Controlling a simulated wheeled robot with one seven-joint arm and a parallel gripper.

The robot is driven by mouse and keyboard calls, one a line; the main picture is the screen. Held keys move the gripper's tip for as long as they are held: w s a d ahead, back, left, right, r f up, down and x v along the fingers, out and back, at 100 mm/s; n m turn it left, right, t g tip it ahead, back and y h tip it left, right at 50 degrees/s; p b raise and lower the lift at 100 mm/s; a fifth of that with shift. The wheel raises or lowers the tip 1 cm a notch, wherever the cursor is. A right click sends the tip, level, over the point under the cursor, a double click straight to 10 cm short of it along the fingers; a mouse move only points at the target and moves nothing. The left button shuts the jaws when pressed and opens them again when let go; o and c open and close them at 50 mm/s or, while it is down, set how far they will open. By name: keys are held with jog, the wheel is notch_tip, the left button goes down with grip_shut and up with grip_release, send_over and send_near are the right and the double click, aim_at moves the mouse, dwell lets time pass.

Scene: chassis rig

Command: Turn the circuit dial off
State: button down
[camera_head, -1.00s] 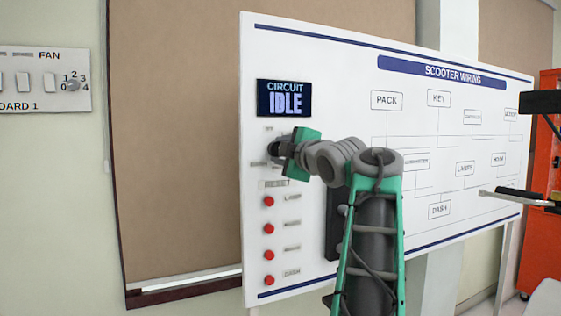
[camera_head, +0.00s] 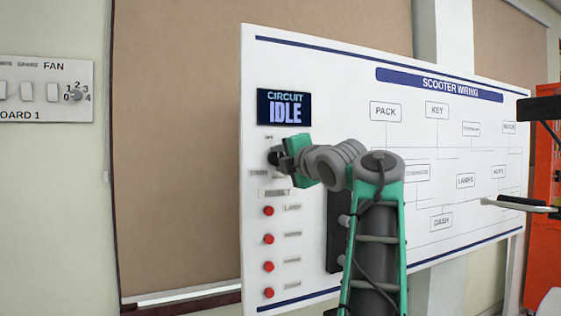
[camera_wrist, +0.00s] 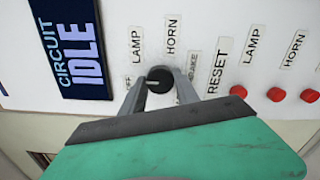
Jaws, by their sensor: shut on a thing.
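The circuit dial (camera_wrist: 160,80) is a round black knob on the white wiring board (camera_head: 350,75). In the wrist view a light pointer mark on it faces left, toward a label partly hidden by a finger. LAMP and HORN labels stand above it there, and another label to its right is partly hidden. My gripper (camera_wrist: 158,90) has its two grey fingers on either side of the knob, shut on it. In the head view my gripper (camera_head: 278,158) is at the dial below the display (camera_head: 284,107), which reads CIRCUIT IDLE.
Several red buttons (camera_head: 268,239) run down the board below the dial, under a RESET label (camera_head: 277,193). A fan switch panel (camera_head: 45,92) is on the wall at left. An orange cabinet (camera_head: 543,240) stands at right.

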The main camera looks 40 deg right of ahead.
dwell(0.3)
jog(key=c, duration=0.9)
grip_release()
jog(key=b+v, duration=0.1)
jog(key=v, duration=0.6)
jog(key=shift+s+a, duration=0.2)
jog(key=shift+s, duration=0.15)
jog(key=shift+w+r, duration=0.1)
